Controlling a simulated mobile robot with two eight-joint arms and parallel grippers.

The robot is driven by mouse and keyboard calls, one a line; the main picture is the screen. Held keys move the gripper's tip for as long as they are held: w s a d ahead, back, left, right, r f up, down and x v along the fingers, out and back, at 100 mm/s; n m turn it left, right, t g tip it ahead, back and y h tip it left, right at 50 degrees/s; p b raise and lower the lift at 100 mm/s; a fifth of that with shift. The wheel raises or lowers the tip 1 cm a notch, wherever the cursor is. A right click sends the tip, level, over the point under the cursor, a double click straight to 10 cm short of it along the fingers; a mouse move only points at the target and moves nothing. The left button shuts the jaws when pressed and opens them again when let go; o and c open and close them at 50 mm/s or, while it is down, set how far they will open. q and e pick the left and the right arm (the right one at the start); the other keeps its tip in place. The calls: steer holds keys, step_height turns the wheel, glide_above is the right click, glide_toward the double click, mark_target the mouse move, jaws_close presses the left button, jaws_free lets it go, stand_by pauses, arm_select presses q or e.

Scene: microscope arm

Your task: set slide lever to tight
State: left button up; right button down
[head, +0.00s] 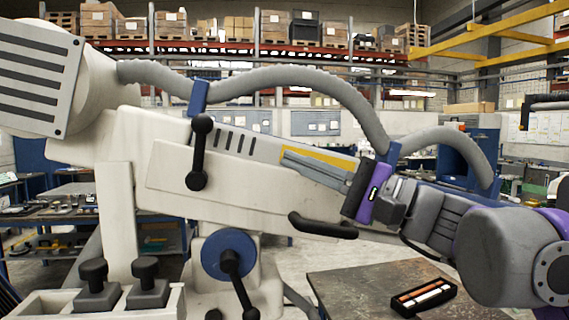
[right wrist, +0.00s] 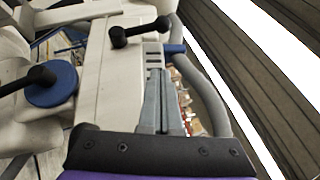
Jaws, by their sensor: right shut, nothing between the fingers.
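A large cream microscope arm (head: 230,182) slopes across the head view. A black lever with a round knob at each end (head: 198,165) stands nearly upright on its side; it also shows in the right wrist view (right wrist: 140,32). A second black lever (head: 236,280) sits on a blue disc (head: 222,252) lower down, also visible in the right wrist view (right wrist: 28,78). Neither lever is labelled, so I cannot tell their settings. My right gripper (head: 285,158) is shut and empty, its grey fingers pointing left, right of the upper lever and apart from it. My left gripper is out of view.
A grey corrugated hose (head: 290,75) arches above the arm, held by blue brackets (head: 198,97). A black curved handle (head: 322,226) juts out below my right gripper. A dark table (head: 350,285) with a small black tray (head: 424,298) stands at lower right. Black knobs (head: 147,280) stand at lower left.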

mark_target(203, 167)
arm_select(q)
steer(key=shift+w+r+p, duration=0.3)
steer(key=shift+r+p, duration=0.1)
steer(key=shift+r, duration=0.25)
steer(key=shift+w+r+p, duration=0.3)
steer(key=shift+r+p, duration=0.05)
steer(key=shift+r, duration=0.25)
arm_select(e)
steer(key=w+a+r, duration=0.1)
steer(key=a+r, duration=0.2)
steer(key=a, duration=0.7)
steer(key=shift+a+r, duration=0.15)
steer(key=shift+r, duration=0.25)
steer(key=shift+w, duration=0.15)
